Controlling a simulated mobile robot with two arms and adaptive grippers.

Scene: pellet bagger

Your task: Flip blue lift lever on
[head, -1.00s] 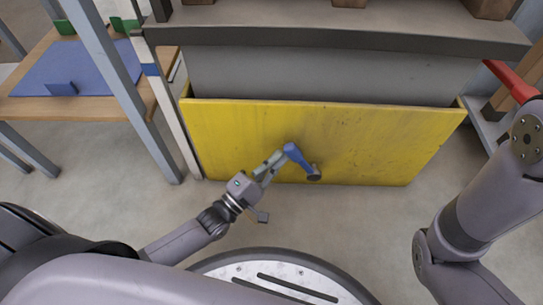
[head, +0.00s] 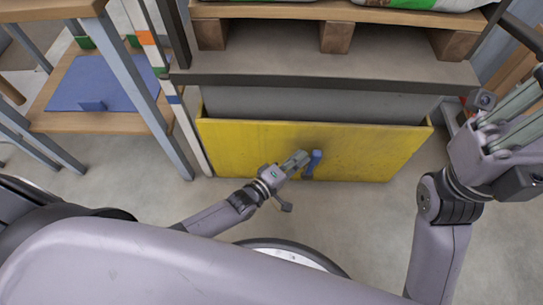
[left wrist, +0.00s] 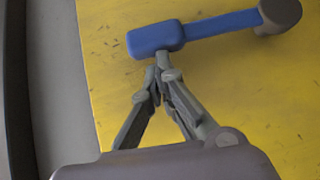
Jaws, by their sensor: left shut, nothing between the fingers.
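The blue lift lever (head: 315,160) sits on the yellow panel (head: 245,145) of the lift. In the head view it points up from its dark pivot, leaning slightly right. In the left wrist view, the blue lever (left wrist: 205,29) runs from its dark round pivot (left wrist: 279,14) at upper right to a thick end at left. My left gripper (head: 304,156) is shut and empty, just left of the lever. In the left wrist view its fingertips (left wrist: 161,70) are at the lever's thick end; I cannot tell whether they touch. My right gripper (head: 527,98) is raised at the right edge, away from the lever.
A grey platform edge (head: 320,76) overhangs the yellow panel, with a wooden pallet (head: 335,14) above it. A wooden table with a blue mat (head: 98,82) and a grey post (head: 145,85) stand at left. Floor in front of the panel is open.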

